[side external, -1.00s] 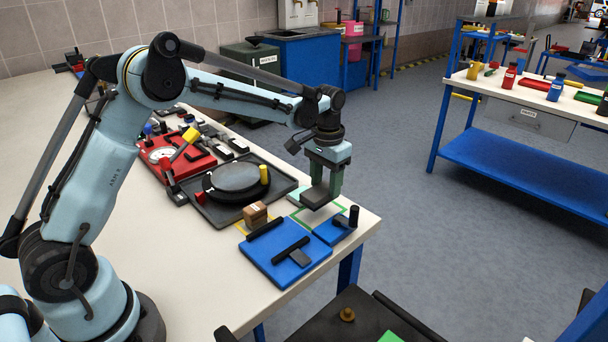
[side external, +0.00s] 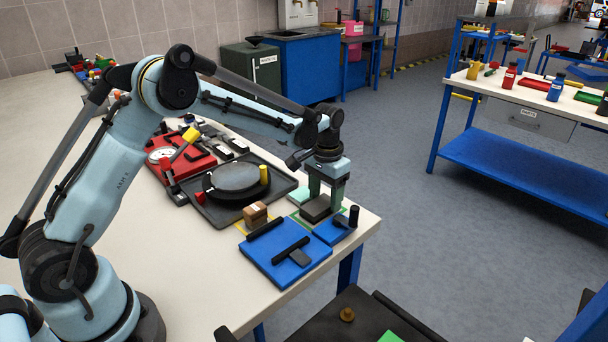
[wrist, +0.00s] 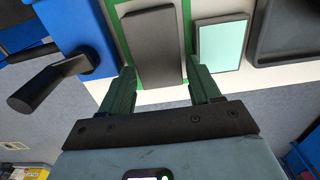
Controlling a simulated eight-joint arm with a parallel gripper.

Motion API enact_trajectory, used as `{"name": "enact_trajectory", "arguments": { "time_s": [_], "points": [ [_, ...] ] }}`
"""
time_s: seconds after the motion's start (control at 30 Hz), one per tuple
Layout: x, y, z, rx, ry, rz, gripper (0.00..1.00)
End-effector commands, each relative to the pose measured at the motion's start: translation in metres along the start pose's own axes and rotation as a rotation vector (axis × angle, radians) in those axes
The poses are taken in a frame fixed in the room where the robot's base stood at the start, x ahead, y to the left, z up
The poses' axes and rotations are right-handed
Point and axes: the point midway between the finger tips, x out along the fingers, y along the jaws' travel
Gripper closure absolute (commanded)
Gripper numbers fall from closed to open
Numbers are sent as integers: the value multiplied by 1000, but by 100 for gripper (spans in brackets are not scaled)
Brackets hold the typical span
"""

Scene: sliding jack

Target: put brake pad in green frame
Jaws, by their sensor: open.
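The brake pad (side external: 316,209), a dark grey block, lies at the table's right corner inside the green frame (side external: 302,222). In the wrist view the pad (wrist: 150,48) lies flat, with green strips of the frame (wrist: 107,30) showing along its left and right sides. My gripper (side external: 326,198) is low over the pad. In the wrist view my gripper (wrist: 163,84) is open, one finger near each side of the pad's near end, with slight gaps.
A blue plate (side external: 285,258) with black bars and a small blue block with a black post (side external: 354,215) stand close by. A brown box (side external: 255,214) and black tray (side external: 213,215) lie left.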

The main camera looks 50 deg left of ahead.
Motion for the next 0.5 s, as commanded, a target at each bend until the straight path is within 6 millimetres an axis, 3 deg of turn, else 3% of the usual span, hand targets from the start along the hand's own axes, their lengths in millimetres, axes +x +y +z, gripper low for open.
{"name": "enact_trajectory", "arguments": {
  "time_s": [0.23, 0.5],
  "points": [
    [-17, 0, 0, 0, 0, 0, 38],
    [-72, 0, 0, 0, 0, 0, 38]
  ]
}}
